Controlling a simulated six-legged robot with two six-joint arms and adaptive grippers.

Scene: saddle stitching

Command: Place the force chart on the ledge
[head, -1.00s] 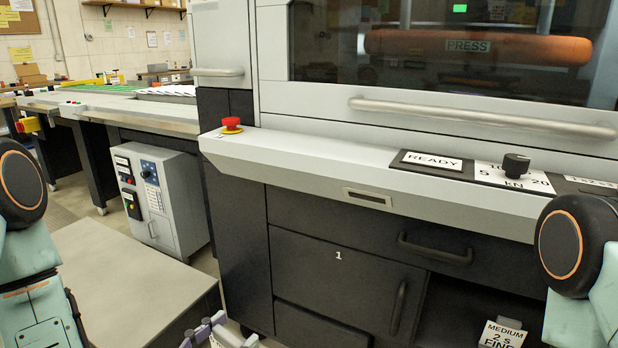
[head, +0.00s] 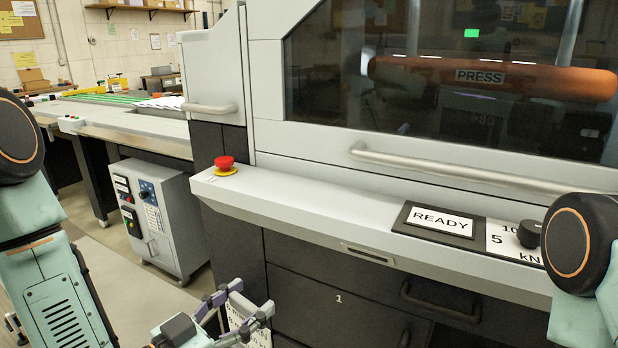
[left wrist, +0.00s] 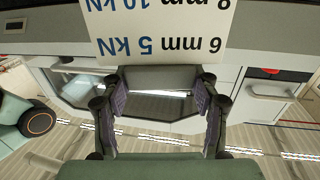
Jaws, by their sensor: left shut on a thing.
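The force chart (head: 247,329) is a white card with dark print, low in the head view, in front of the press's dark lower front. It also fills the top of the left wrist view (left wrist: 160,25), where "5 kN" and "6 mm" appear upside down. My left gripper (head: 251,297) is shut on the chart, below the ledge's height in the picture. Its two fingers (left wrist: 162,88) also show in the left wrist view. The ledge (head: 320,229) is the long light grey shelf along the press front. My right gripper is out of view.
A red stop button (head: 225,163) is on the ledge's left end. A READY plate (head: 439,221) and a black knob (head: 529,235) are at its right. A grey handrail (head: 450,168) runs above. The ledge between button and READY plate is clear.

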